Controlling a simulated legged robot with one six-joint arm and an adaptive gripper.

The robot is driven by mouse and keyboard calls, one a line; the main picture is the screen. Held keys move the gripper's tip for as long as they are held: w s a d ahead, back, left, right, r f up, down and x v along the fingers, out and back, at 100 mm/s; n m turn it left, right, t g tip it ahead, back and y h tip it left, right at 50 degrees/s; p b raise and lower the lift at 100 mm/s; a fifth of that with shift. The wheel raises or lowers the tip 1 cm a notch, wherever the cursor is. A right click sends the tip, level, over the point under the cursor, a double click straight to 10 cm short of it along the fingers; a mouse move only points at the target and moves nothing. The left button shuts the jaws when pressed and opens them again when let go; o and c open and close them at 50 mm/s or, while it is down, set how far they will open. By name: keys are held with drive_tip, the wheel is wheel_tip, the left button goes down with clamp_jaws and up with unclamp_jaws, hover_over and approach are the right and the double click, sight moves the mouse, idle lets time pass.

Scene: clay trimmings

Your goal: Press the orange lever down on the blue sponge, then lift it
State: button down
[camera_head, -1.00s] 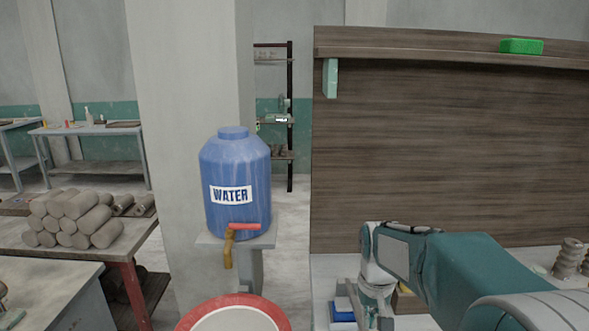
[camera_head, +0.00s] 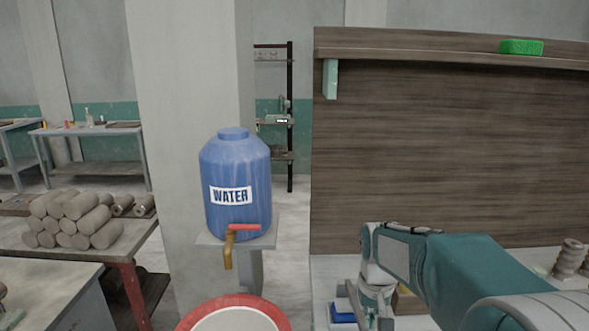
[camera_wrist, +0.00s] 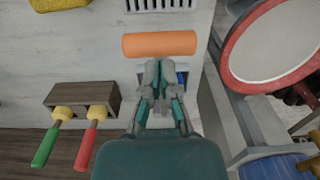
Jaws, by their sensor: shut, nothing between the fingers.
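In the wrist view the orange lever (camera_wrist: 160,44) is a thick cylinder lying crosswise just ahead of my gripper (camera_wrist: 164,66). My gripper's fingers are together and empty. The fingertips are close to the lever's lower edge in the picture; I cannot tell whether they touch it. A small part of the blue sponge (camera_wrist: 181,78) shows beside the fingers, mostly hidden by them. In the head view the blue sponge (camera_head: 343,312) shows at the bottom, left of my gripper (camera_head: 372,318). The orange lever cannot be made out there.
A brown block (camera_wrist: 84,100) holds a green-handled tool (camera_wrist: 50,140) and a red-handled tool (camera_wrist: 88,145). A red-rimmed basin (camera_head: 235,300) stands left of the work surface. A blue water barrel (camera_head: 236,195) is behind it. A yellow object (camera_wrist: 60,4) lies at the wrist view's top left.

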drive_tip(key=shift+f, duration=1.35)
idle(0.6)
drive_tip(key=shift+r, duration=3.55)
